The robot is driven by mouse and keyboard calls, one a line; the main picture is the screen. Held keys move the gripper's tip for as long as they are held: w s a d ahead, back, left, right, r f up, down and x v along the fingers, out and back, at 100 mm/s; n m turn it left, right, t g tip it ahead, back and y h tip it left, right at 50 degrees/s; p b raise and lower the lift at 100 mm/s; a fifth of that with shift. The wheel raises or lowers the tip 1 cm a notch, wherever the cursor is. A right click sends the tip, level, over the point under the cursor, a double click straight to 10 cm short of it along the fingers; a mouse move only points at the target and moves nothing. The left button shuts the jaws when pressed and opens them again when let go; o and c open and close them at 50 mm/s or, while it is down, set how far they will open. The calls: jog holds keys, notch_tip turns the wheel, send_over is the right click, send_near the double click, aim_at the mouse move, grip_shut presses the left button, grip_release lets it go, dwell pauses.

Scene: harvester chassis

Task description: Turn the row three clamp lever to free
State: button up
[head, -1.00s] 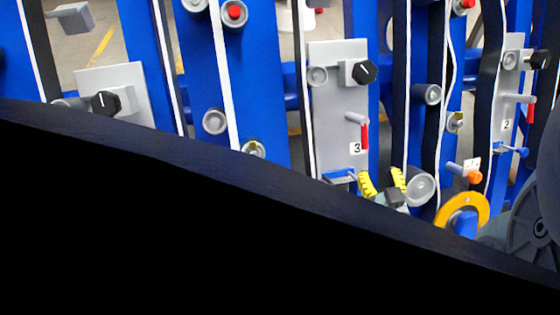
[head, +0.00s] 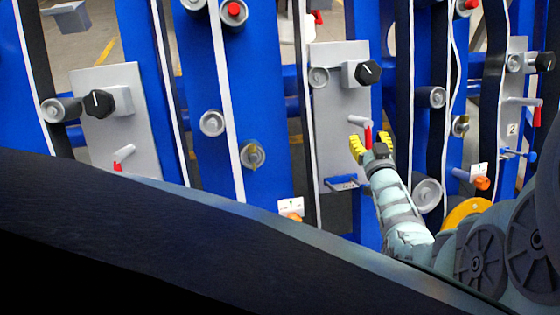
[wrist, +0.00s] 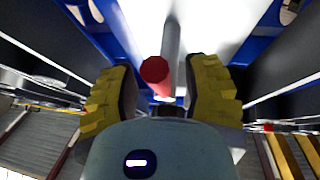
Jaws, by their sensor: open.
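The row three clamp lever (head: 367,132) has a red handle hanging down from a grey post (head: 357,121) on a grey panel (head: 340,105). My gripper (head: 370,145) is open, its yellow fingers just below and around the lower end of the handle in the head view. In the wrist view the red lever end (wrist: 155,71) shows between the open fingers of my gripper (wrist: 160,88), with a gap on both sides. The grey post runs behind it. The 3 label is hidden behind my gripper.
A black knob (head: 367,71) sits above the lever, and a blue bracket (head: 341,182) is below it at the left. A grey roller (head: 427,194) and a yellow ring (head: 463,213) are to the lower right. Panel 2 (head: 515,95) stands at the right.

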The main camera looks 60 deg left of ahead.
grip_shut()
dwell(0.4)
jog(key=shift+s, duration=0.1)
